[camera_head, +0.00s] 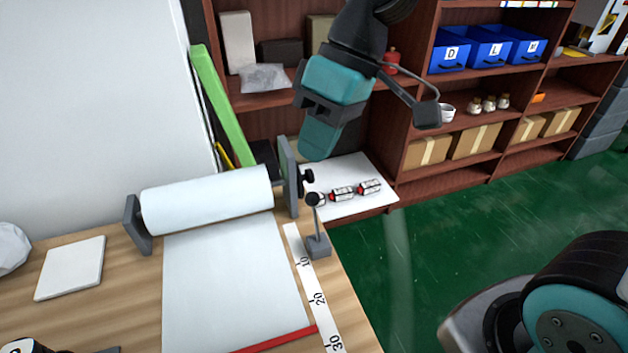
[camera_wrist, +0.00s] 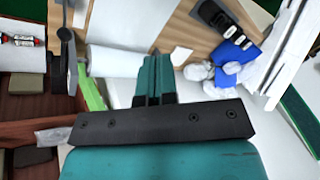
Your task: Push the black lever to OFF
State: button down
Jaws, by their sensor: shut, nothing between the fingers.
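A black-knobbed lever (camera_head: 313,199) on a thin rod rises from a small grey base (camera_head: 317,247) at the table's right edge, beside the paper roll's end bracket. It stands nearly upright. I cannot read any ON or OFF marking. A round dark knob (camera_wrist: 65,34) that looks like this lever shows at the upper left in the wrist view. My gripper (camera_head: 316,156) hangs above and behind the lever in the head view, apart from it. Its teal fingers (camera_wrist: 155,80) are closed together and hold nothing.
A white paper roll (camera_head: 207,202) sits between grey brackets, with a dark knob (camera_head: 307,176) on the right one. A ruler strip (camera_head: 316,298) runs along the table edge. Small bottles (camera_head: 343,193) lie on a white sheet behind. Brown shelves (camera_head: 400,167) stand at the back.

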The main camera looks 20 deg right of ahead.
jog(key=w+d+f+n+g+y+p, duration=0.1)
jog(key=w+d+f+n, duration=0.15)
jog(key=w, duration=0.65)
jog(key=w+d+f+n+g+p, duration=0.1)
jog(key=w+f, duration=0.2)
jog(key=w, duration=0.6)
jog(key=w+d+f+n, duration=0.2)
jog(key=w+d+f, duration=0.1)
jog(key=f, duration=0.4)
jog(key=w+d+f+n+g+p, duration=0.1)
jog(key=w+d+f+n, duration=0.1)
jog(key=d+f, duration=0.3)
jog(key=shift+w+d+f, duration=0.25)
jog(key=shift+w+f, duration=0.4)
jog(key=shift+f, duration=0.3)
jog(key=x, duration=1)
jog(key=shift+a+r, duration=0.15)
jog(key=shift+a, duration=0.1)
